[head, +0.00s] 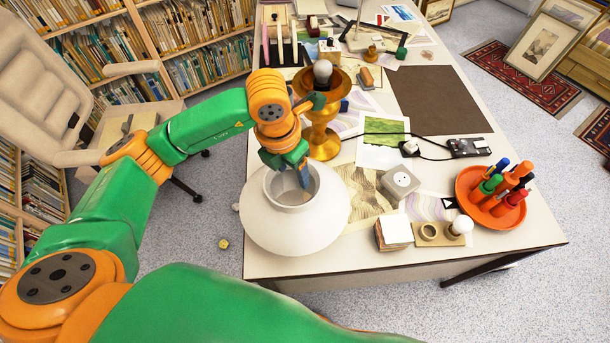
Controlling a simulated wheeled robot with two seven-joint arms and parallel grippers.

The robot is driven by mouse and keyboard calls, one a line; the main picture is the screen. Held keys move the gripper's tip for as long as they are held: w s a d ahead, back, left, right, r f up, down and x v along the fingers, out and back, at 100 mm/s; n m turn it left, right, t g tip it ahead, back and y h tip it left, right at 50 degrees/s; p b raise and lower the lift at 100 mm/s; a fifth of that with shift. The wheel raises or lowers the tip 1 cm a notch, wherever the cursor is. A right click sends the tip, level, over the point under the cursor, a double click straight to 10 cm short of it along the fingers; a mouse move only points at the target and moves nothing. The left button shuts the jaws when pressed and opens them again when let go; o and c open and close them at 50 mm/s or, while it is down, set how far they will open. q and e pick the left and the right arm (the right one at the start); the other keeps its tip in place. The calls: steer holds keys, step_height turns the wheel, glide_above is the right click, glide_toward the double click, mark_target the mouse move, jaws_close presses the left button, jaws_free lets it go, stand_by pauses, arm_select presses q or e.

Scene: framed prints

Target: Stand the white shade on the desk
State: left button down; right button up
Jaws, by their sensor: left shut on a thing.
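The white shade (296,228) is a wide, round, rounded-sided piece with an open collar at the top. It is upright at the desk's (345,268) near left corner, and its left side reaches past the desk edge. My left gripper (303,180) is shut on the shade's collar from above, with a finger inside the opening. The shade's underside is hidden, so I cannot tell whether it touches the desk. My right gripper is not in view.
Behind my gripper stands a gold lamp base (321,138) with a bulb (323,73). Right of the shade are prints, a grey socket block (399,182), a stack of cards (393,233) and an orange tray (465,184) of markers. A brown mat (435,98) is bare.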

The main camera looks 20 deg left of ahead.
arm_select(q)
steer(key=f, duration=0.2)
steer(key=w+d+f, duration=0.1)
steer(key=f, duration=0.1)
steer(key=d+f+p, duration=0.1)
steer(key=f, duration=0.1)
steer(key=shift+w+d, duration=0.1)
steer(key=shift+w, duration=0.3)
steer(key=shift+f, duration=0.25)
steer(key=c, duration=0.6)
jaws_free()
steer(key=shift+f, duration=0.1)
steer(key=o, duration=0.5)
